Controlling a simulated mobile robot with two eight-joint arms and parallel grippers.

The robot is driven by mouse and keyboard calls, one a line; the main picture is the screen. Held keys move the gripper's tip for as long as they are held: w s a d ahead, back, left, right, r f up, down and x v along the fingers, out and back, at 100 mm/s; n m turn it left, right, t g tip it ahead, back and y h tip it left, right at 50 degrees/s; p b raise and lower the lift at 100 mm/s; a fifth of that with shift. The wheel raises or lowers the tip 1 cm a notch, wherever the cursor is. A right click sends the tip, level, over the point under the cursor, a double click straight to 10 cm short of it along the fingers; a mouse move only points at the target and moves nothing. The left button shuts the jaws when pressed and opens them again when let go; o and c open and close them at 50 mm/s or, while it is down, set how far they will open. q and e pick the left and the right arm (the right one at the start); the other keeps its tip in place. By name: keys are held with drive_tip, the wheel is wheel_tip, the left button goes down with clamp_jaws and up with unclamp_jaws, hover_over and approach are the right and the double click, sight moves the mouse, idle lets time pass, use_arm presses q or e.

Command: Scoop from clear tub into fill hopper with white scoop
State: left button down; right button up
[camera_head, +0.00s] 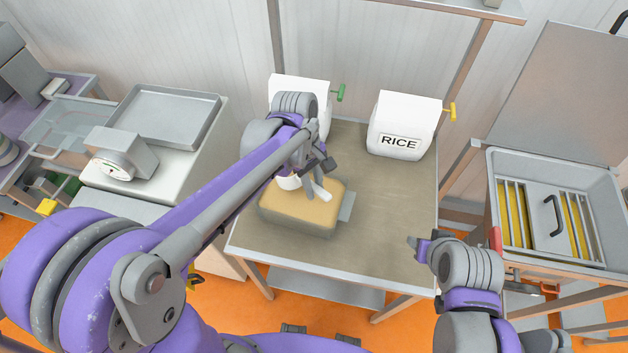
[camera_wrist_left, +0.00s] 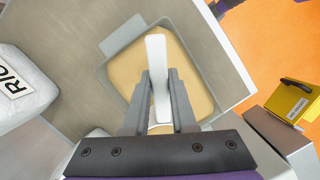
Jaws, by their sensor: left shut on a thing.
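The tub (camera_head: 286,218), filled with a tan material, stands on the table; its rim also shows in the left wrist view (camera_wrist_left: 111,96). My left gripper (camera_head: 311,182) is over the tub, shut on the handle of the white scoop (camera_head: 321,192). In the left wrist view the pale scoop handle (camera_wrist_left: 157,62) stands out between the two fingers (camera_wrist_left: 160,95), above the tan surface. Whether the scoop bowl touches the material is unclear. My right gripper (camera_head: 418,246) is at the table's right front, away from the tub; its jaw opening is not clear. I cannot identify the fill hopper.
A white RICE bag (camera_head: 404,120) and another white bag (camera_head: 318,92), partly hidden by my left arm, stand at the table's back. A scale (camera_head: 123,158) and metal tray (camera_head: 166,113) are left. A steel basin with yellow strips (camera_head: 556,170) is right. The table's middle right (camera_head: 390,195) is clear.

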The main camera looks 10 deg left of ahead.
use_arm(q)
drive_tip(key=shift+w+a+f+b, duration=0.1)
drive_tip(key=shift+f+b, duration=0.65)
drive_tip(key=shift+f, duration=1.05)
drive_tip(key=shift+a+f+b, duration=0.1)
drive_tip(key=shift+f+b, duration=0.65)
drive_tip(key=shift+f, duration=1)
drive_tip(key=shift+w+a+f+b, duration=0.4)
drive_tip(key=shift+w+a+f, duration=0.1)
drive_tip(key=shift+a+f, duration=0.1)
use_arm(e)
wheel_tip(320, 180, down, 6)
drive_tip(key=s, duration=0.2)
drive_tip(key=shift+s+r+g, duration=0.15)
drive_tip(key=shift+g, duration=0.15)
use_arm(q)
drive_tip(key=shift+r, duration=0.15)
